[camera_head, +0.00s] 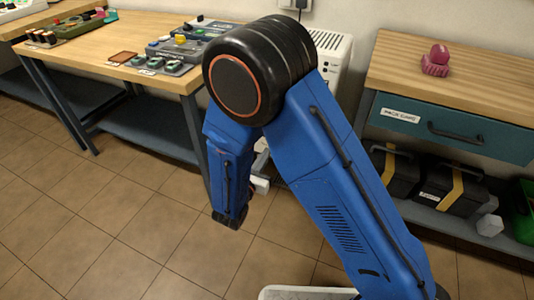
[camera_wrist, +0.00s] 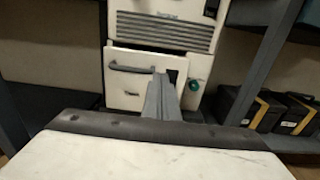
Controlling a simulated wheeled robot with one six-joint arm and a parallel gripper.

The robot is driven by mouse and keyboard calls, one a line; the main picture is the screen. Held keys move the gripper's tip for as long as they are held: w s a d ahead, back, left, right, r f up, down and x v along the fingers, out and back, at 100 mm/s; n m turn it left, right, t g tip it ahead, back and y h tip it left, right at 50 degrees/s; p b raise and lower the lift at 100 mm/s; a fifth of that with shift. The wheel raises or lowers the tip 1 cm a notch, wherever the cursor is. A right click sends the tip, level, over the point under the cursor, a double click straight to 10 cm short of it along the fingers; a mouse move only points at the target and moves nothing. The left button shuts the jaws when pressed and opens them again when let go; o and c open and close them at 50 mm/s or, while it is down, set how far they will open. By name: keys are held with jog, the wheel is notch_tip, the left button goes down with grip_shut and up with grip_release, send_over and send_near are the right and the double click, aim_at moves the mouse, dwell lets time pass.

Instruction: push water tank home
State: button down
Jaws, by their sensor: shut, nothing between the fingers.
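The white appliance (camera_wrist: 165,32) with a slatted grille stands ahead in the wrist view. Below the grille is the water tank (camera_wrist: 128,92), a pale drawer-like front with a grey bar handle (camera_wrist: 134,68). A dark gap shows along its top edge and at its upper right, so it looks not flush with the housing. My gripper (camera_wrist: 161,80) is shut and empty, in front of the tank's right part, right of the handle. I cannot tell whether the tips touch it. In the head view my arm covers most of the appliance (camera_head: 330,50), and the gripper and tank cannot be made out clearly.
A workbench (camera_head: 120,62) with devices stands left of the appliance. A cabinet (camera_head: 450,90) with a drawer stands right, with black-and-yellow cases (camera_head: 450,190) on its low shelf. A green knob (camera_wrist: 194,86) sits right of the tank. Tiled floor (camera_head: 110,220) is clear at the front left.

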jog(key=x, duration=1.2)
jog(key=x, duration=0.8)
jog(key=shift+w+r, duration=0.1)
jog(key=shift+w, duration=0.05)
